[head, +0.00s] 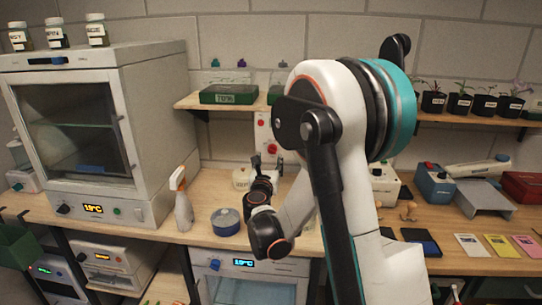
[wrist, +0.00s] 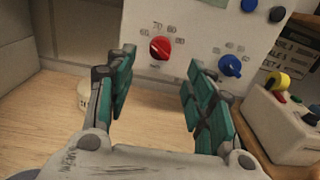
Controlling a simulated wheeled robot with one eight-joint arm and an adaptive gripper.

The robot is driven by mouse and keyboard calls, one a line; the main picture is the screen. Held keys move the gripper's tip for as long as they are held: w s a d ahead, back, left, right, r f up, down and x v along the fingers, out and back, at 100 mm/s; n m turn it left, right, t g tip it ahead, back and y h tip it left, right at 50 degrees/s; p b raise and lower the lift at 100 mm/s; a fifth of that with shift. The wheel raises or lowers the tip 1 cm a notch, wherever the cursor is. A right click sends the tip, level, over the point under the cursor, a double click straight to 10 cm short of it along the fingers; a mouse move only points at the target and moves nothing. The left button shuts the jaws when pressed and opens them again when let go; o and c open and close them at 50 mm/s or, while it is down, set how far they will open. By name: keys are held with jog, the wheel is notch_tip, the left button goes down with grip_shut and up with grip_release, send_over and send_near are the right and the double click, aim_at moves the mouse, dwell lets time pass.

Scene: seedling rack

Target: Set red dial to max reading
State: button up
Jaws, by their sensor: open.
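The red dial (wrist: 160,48) is a round knob on the front of a white panel (wrist: 195,22), with small dark scale marks around it. A light mark shows on its left part; the exact reading is too small to tell. A blue dial (wrist: 230,66) with its own scale sits to its right and a little lower. My gripper (wrist: 160,70) is open and empty, its teal-padded fingers either side of the red dial in the picture, apparently short of it. In the head view my gripper (head: 256,163) is in front of the white panel (head: 262,130), partly hiding it.
A device with a yellow knob (wrist: 279,82) stands to the right. In the head view a spray bottle (head: 182,200) and a blue round container (head: 225,221) stand left of my arm. A shelf (head: 188,103) is above.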

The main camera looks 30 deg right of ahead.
aim_at(272, 152)
jog(key=b+x, duration=0.1)
jog(key=x, duration=0.7)
jog(key=shift+w+d+b, duration=0.1)
jog(key=shift+d+b, duration=0.05)
jog(key=shift+b, duration=0.15)
jog(key=c, duration=1.1)
